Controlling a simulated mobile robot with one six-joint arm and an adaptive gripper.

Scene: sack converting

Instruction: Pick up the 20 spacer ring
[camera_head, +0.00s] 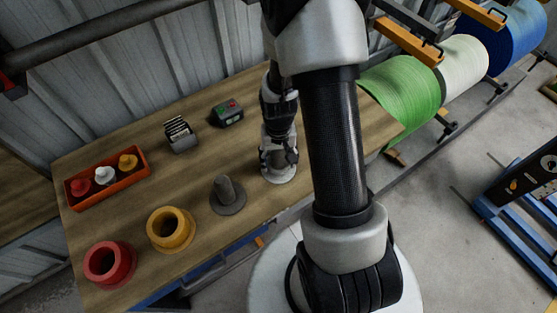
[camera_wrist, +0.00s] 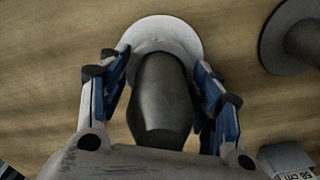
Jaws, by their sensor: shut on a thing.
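My gripper (camera_head: 278,150) points down at the middle of the bench, with its fingers around a white flanged ring (camera_head: 277,179). In the wrist view, the fingers (camera_wrist: 163,68) are shut on both sides of this piece. The white flange (camera_wrist: 180,27) lies flat at the fingertips, on or very near the wood. A dark grey post (camera_wrist: 162,95) rises through its middle between the fingers; I cannot tell whether ring and post are one piece. No "20" marking can be read. A yellow flanged ring (camera_head: 170,230) and a red flanged ring (camera_head: 110,264) stand apart to the left.
A grey flanged post (camera_head: 228,197) stands just left of my gripper. An orange tray (camera_head: 108,190) with small red, white and yellow pieces is at the far left. A slotted holder (camera_head: 180,134) and a dark box (camera_head: 227,113) stand behind. Bare wood lies between them.

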